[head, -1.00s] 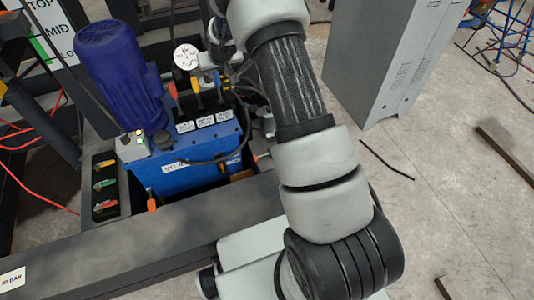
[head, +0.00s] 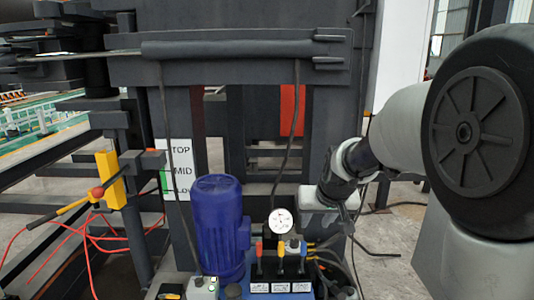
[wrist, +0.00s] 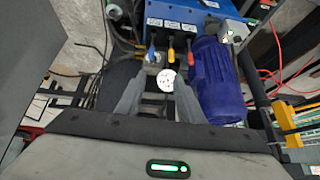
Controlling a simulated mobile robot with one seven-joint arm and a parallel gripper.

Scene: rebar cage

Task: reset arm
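My arm (head: 400,135) reaches in from the right side of the head view. Its wrist end hangs right of the blue motor and the pressure gauge. In the wrist view my gripper (wrist: 157,84) has its two grey fingers spread apart, with nothing between them touching. The round white gauge (wrist: 167,80) shows in the gap behind the fingers. The fingertips are hard to make out in the head view.
A blue motor (head: 218,228) and the gauge (head: 282,222) stand on a hydraulic unit with coloured levers (head: 280,252). A dark steel frame (head: 240,60) rises behind. A yellow block (head: 111,178) with red cables is at left. A TOP/MID/LOW sign (head: 180,165) hangs on the frame.

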